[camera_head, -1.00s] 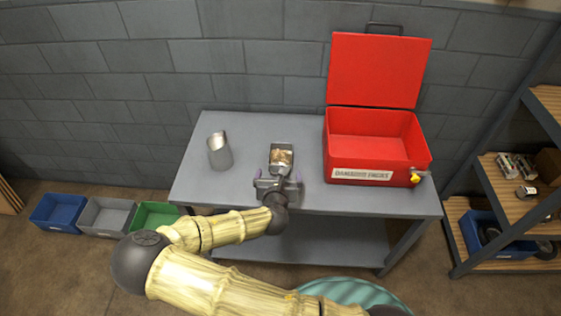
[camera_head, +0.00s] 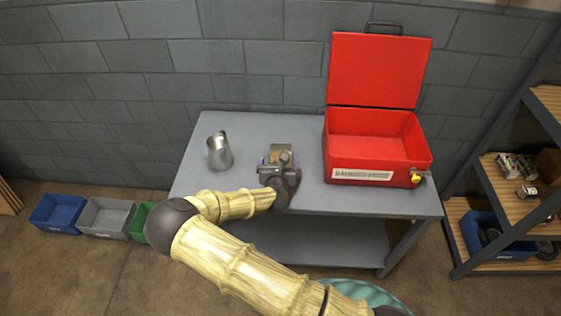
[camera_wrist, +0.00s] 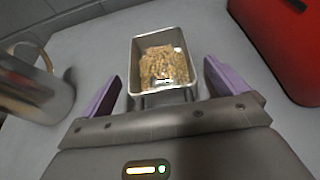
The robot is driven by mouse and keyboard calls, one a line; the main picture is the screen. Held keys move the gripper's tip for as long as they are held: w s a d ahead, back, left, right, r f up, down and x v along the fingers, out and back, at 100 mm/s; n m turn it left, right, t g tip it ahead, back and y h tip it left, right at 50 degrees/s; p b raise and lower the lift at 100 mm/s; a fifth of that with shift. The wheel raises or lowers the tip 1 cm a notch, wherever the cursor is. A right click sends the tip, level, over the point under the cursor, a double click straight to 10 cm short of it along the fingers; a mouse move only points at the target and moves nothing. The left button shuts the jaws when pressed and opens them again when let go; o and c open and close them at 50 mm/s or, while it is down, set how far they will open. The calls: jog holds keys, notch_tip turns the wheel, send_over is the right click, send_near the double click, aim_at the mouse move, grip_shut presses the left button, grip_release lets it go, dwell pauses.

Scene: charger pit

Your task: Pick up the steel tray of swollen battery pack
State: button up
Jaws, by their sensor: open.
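The small steel tray (camera_wrist: 141,87) sits on the grey table, and a tan, grainy-looking heap (camera_wrist: 165,66) fills much of it. A battery pack in it cannot be made out clearly. My gripper (camera_wrist: 160,90) is open, with one purple finger at each side of the tray's near end. The fingers look apart from the tray walls. In the head view the tray (camera_head: 283,147) is partly hidden behind my gripper (camera_head: 277,160).
A steel jug (camera_head: 220,152) stands to the left of the tray on the table (camera_head: 190,185). An open red box (camera_head: 362,175) with a raised lid stands close on the right. Blue (camera_head: 56,212) and grey (camera_head: 106,217) bins are on the floor at left.

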jog(key=shift+x, duration=0.9)
jog(key=c, duration=1.2)
jog(key=shift+o, duration=0.2)
notch_tip(320, 180, up, 10)
jog(key=p, duration=0.1)
